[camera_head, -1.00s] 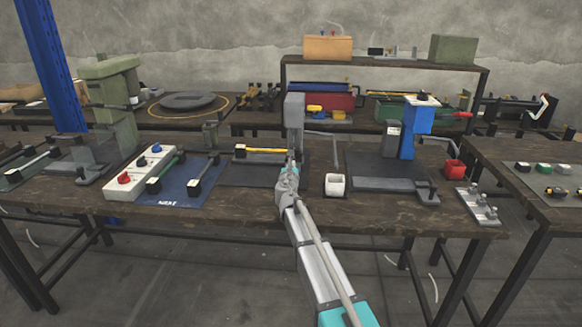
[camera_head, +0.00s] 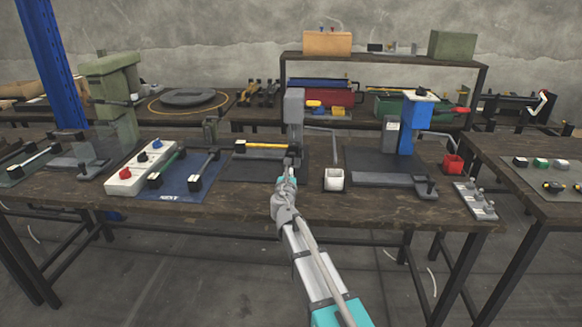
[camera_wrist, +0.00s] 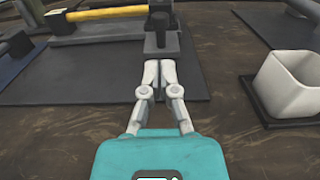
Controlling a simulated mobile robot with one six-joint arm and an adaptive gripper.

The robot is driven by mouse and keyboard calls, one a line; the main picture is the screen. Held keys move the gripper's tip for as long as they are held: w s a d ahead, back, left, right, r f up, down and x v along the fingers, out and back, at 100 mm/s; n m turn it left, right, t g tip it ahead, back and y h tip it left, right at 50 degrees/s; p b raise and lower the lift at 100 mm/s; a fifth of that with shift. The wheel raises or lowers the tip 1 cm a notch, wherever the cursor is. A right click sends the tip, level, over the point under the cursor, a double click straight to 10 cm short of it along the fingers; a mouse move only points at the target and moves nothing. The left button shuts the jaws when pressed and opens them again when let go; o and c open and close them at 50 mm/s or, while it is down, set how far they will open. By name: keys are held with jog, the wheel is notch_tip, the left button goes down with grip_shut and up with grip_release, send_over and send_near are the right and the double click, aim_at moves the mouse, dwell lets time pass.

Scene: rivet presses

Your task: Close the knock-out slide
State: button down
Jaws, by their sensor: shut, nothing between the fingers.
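The press at mid-bench has a grey column (camera_head: 294,108) and a dark base plate (camera_head: 240,172). A dark grey block (camera_wrist: 160,45) with a black upright piece stands straight ahead of my gripper in the wrist view. I cannot tell for sure which part is the knock-out slide. My gripper (camera_wrist: 160,70) is shut and empty, its fingertips close in front of the block; contact cannot be told. My gripper partly hides the block's lower front.
A white open cup (camera_head: 334,180) stands right of my gripper, near in the wrist view (camera_wrist: 292,85). A blue press (camera_head: 416,130) is farther right. A white button box (camera_head: 140,170) and bars on a blue mat (camera_head: 185,190) are left. Bare bench lies in front.

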jog(key=shift+s+a, duration=0.1)
jog(key=shift+s, duration=2.3)
